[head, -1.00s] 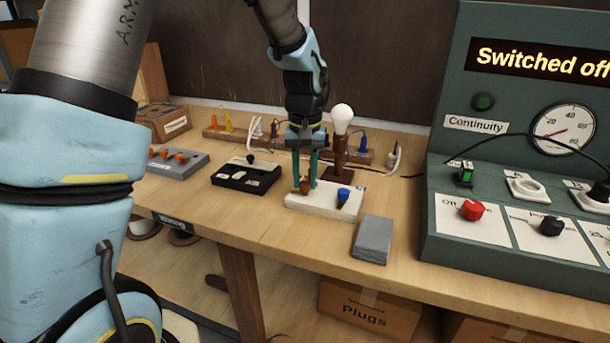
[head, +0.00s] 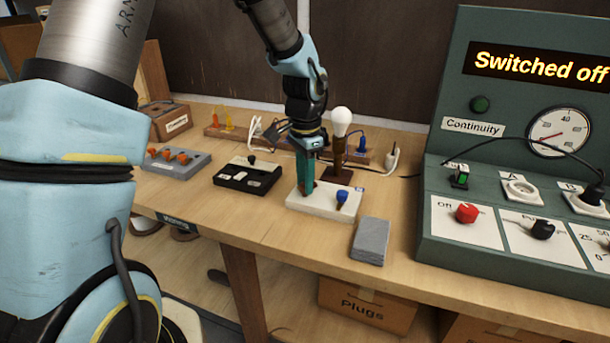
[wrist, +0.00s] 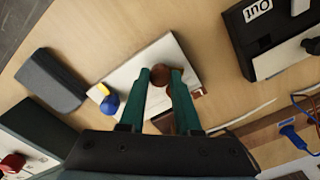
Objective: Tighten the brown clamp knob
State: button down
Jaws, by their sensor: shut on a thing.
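The brown clamp knob (wrist: 160,75) sits on the white clamp block (head: 320,203). In the wrist view, the teal fingers of my gripper (wrist: 168,80) are on either side of the knob and shut on it. In the head view, my gripper (head: 306,185) points down at the left part of the block, and its fingers mostly hide the knob. A blue knob (head: 342,195) stands on the same block, to the right of the fingers. It also shows in the wrist view (wrist: 110,104).
A grey block (head: 371,240) lies to the right of the clamp block. A black box (head: 247,176) stands to the left, and a lamp with a white bulb (head: 341,120) stands behind. The green test panel (head: 480,160) fills the right side. Bare wood lies in front.

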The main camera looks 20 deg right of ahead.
jog(key=m+p, duration=0.2)
jog(key=m, duration=0.3)
jog(key=shift+r+m+p, duration=0.15)
jog(key=shift+m+p, duration=0.15)
jog(key=shift+p, duration=0.05)
jog(key=shift+m+p, duration=1.15)
jog(key=shift+m, duration=1.05)
jog(key=c, duration=0.9)
grip_release()
notch_tip(320, 180, up, 10)
jog(key=b, duration=0.2)
jog(key=shift+r, duration=0.25)
